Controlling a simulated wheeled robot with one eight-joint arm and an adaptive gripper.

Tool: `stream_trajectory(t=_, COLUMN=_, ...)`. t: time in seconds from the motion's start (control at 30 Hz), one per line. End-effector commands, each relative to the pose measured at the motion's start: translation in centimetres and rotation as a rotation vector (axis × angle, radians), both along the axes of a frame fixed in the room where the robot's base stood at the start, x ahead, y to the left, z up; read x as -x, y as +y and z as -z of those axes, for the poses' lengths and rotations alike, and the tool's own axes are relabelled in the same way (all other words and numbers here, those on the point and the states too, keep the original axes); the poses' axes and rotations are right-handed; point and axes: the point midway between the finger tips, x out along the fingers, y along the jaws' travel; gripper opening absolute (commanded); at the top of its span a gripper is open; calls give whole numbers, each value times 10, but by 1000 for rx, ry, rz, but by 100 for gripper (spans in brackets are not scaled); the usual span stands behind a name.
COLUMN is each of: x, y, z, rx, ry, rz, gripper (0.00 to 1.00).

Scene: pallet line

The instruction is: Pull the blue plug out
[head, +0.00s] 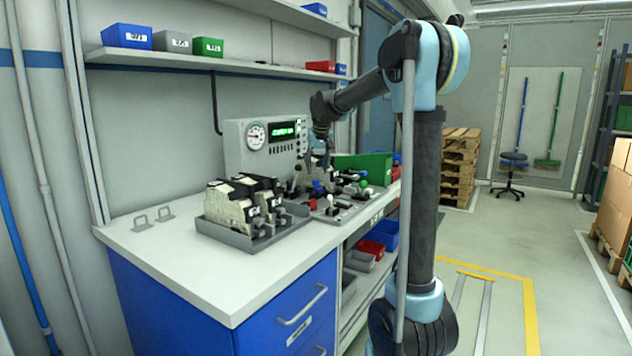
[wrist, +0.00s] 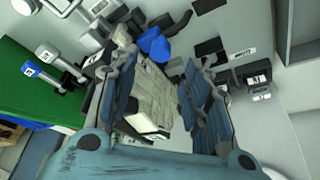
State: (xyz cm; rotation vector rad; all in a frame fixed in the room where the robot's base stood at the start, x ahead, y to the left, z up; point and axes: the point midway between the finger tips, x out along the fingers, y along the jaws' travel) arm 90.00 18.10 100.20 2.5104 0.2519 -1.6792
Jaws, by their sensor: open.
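A small blue piece, which looks like the blue plug (head: 318,187), sits on the grey fixture board on the bench. In the wrist view the blue plug (wrist: 153,44) shows just beyond my fingertips, apart from them. My gripper (head: 325,150) is above the board, pointing down. In the wrist view my gripper (wrist: 160,72) is open, with a finger on each side. A beige block (wrist: 152,95) shows between the fingers; I cannot tell whether it touches them. The plug's socket is not clearly visible.
A grey tray (head: 238,236) with beige and black blocks stands left of the board. A grey meter box (head: 232,150) stands behind, and a green bin (head: 372,163) behind right. A shelf (head: 180,62) hangs above. The bench's front left (head: 190,262) is clear.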

Motion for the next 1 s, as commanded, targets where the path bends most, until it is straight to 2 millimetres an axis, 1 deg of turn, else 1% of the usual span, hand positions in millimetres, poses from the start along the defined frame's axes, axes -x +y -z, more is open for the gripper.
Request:
stream_trajectory(t=0.03, x=-3, y=1, z=9, rx=0, ry=0, rz=0, gripper=44)
stream_trajectory(t=0.1, x=-8, y=2, z=20, rx=0, ry=0, rz=0, gripper=44)
stream_trajectory(t=0.2, x=-13, y=3, z=34, rx=0, ry=0, rz=0, gripper=44)
stream_trajectory(t=0.33, x=-19, y=4, z=47, rx=0, ry=0, rz=0, gripper=44)
stream_trajectory(t=0.5, x=-22, y=4, z=56, rx=0, ry=0, rz=0, gripper=44)
stream_trajectory(t=0.8, x=-23, y=5, z=58, rx=0, ry=0, rz=0, gripper=44)
stream_trajectory(t=0.83, x=-23, y=5, z=58, rx=0, ry=0, rz=0, gripper=40)
stream_trajectory(t=0.87, x=-23, y=5, z=58, rx=0, ry=0, rz=0, gripper=33)
stream_trajectory(t=0.9, x=-23, y=5, z=58, rx=0, ry=0, rz=0, gripper=24)
stream_trajectory(t=0.97, x=-23, y=5, z=58, rx=0, ry=0, rz=0, gripper=10)
stream_trajectory(t=1.0, x=-23, y=5, z=58, rx=0, ry=0, rz=0, gripper=1)
